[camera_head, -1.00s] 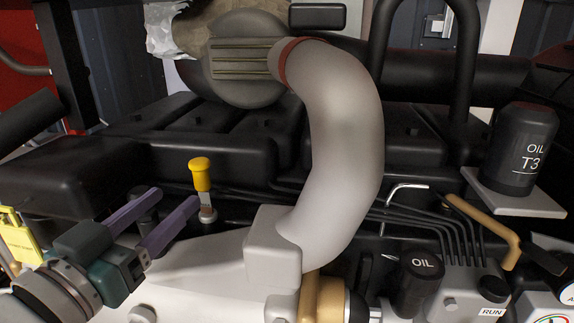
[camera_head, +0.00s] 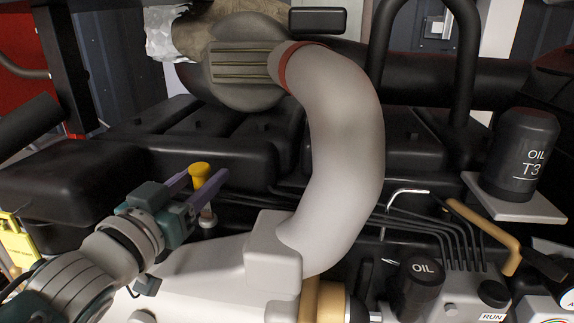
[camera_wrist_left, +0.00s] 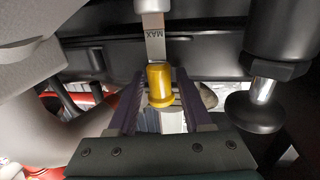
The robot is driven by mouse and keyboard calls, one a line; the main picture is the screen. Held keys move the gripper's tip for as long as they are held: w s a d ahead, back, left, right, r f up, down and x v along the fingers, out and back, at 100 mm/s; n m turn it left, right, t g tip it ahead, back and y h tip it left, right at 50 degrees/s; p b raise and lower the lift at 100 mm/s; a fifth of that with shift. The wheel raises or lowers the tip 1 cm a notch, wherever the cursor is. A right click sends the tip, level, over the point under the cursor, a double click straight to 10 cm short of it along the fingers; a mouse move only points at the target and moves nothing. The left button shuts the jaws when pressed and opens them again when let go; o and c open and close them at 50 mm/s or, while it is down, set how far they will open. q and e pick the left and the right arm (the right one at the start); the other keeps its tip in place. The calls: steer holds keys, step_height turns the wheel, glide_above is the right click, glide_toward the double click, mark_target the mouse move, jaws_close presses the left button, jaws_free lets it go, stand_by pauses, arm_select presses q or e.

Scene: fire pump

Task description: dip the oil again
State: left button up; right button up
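The dipstick's yellow handle (camera_head: 200,170) stands upright on its metal neck on the engine, left of the big grey pipe. My left gripper (camera_head: 197,180) has its two purple fingers apart, one on each side of the handle. In the left wrist view the yellow handle (camera_wrist_left: 160,84) sits between the fingers (camera_wrist_left: 160,100), with a gap on both sides. A metal strip marked MAX (camera_wrist_left: 155,36) shows just above the handle there. A black cap marked OIL (camera_head: 420,270) is at the lower right. My right gripper is not in view.
The thick grey pipe (camera_head: 345,150) curves down right of my left gripper. Black engine covers (camera_head: 210,155) lie behind the handle. A black OIL T3 container (camera_head: 520,155) stands on a ledge at the right. A black knob (camera_wrist_left: 258,108) is right of the fingers in the wrist view.

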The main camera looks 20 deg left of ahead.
arm_select(q)
jaws_close()
stand_by(1.1)
